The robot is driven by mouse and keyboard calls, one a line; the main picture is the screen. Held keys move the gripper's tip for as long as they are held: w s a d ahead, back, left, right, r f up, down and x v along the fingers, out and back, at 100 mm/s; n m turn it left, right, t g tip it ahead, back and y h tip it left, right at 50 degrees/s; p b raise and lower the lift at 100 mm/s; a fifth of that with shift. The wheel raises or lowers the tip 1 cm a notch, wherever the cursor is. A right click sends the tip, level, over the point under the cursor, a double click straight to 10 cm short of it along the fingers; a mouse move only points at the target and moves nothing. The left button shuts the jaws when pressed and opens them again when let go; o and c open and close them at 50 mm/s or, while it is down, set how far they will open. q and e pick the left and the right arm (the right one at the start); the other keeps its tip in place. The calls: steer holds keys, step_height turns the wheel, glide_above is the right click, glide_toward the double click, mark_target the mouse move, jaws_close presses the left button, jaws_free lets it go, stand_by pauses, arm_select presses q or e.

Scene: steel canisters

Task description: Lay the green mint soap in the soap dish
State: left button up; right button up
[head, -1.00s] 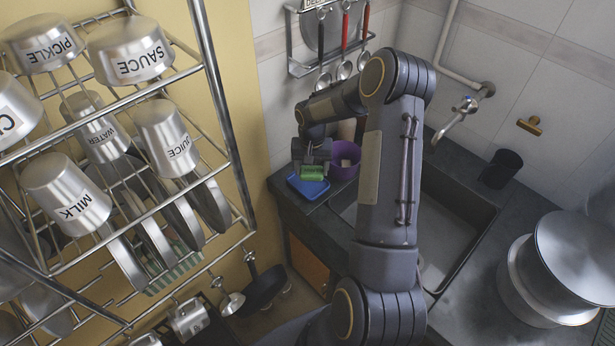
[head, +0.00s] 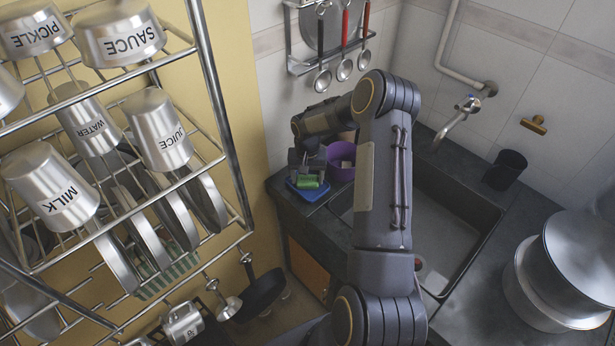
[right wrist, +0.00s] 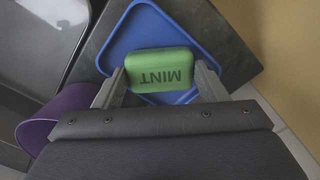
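The green soap (head: 308,182), lettered MINT, is over the blue soap dish (head: 296,192) on the dark counter, left of the sink. In the right wrist view the soap (right wrist: 160,66) lies within the outline of the blue dish (right wrist: 151,22), toward its near side. My right gripper (head: 306,170) has a finger against each end of the soap; in the wrist view the gripper (right wrist: 161,74) is closed around it. I cannot tell whether the soap's underside touches the dish. My left gripper is out of view.
A purple pot (head: 341,160) stands close beside the dish, to its right. The sink (head: 445,215) lies further right. A wire rack with steel canisters (head: 55,190) fills the left. Large steel pots (head: 565,275) stand at lower right.

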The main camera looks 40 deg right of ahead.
mark_target(307, 179)
steer(key=o, duration=0.4)
steer(key=shift+w+r, duration=0.1)
steer(key=shift+r, duration=0.25)
steer(key=s+a+r+n+t+b, duration=0.1)
steer(key=s+a+r, duration=0.2)
steer(key=r, duration=0.7)
steer(key=s+a+r+n+b, duration=0.1)
steer(key=s+a+r, duration=0.1)
steer(key=r, duration=0.8)
steer(key=s+a+r+n+t+y, duration=0.1)
steer(key=s+a+n+t+y, duration=0.1)
steer(key=s+a, duration=0.6)
steer(key=s+a+r+n+t+y, duration=0.1)
steer(key=s+a+r+n+t, duration=0.1)
steer(key=s+a, duration=0.7)
steer(key=s, duration=0.5)
steer(key=shift+s+r+t+y, duration=0.2)
steer(key=shift+r+t+y, duration=0.1)
steer(key=shift+y, duration=0.1)
